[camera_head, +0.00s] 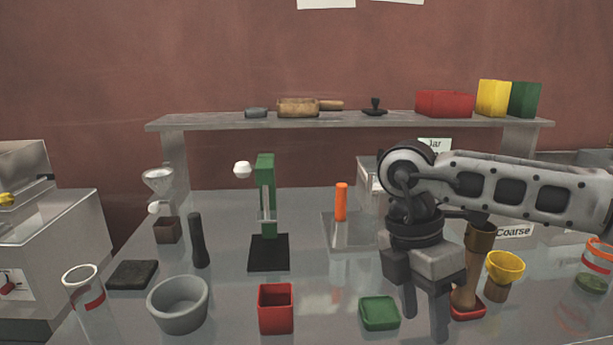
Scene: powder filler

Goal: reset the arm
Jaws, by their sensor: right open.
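My right gripper (426,312) hangs from my right arm, which comes in from the right. It points down over the front right of the grey table (345,292). Its two fingers are apart, with nothing visible between them. A green square dish (379,313) lies just left of the fingers. A brown wooden cylinder (466,285) stands just right of them, over a red dish (468,312); whether it rests in the dish is hard to tell. My left gripper does not show.
A grey bowl (178,305), a red square cup (276,308) and a green stand (266,195) occupy the left and middle. A yellow-topped cup (504,267) and a jar (595,265) stand at the right. A raised shelf (350,121) spans the back.

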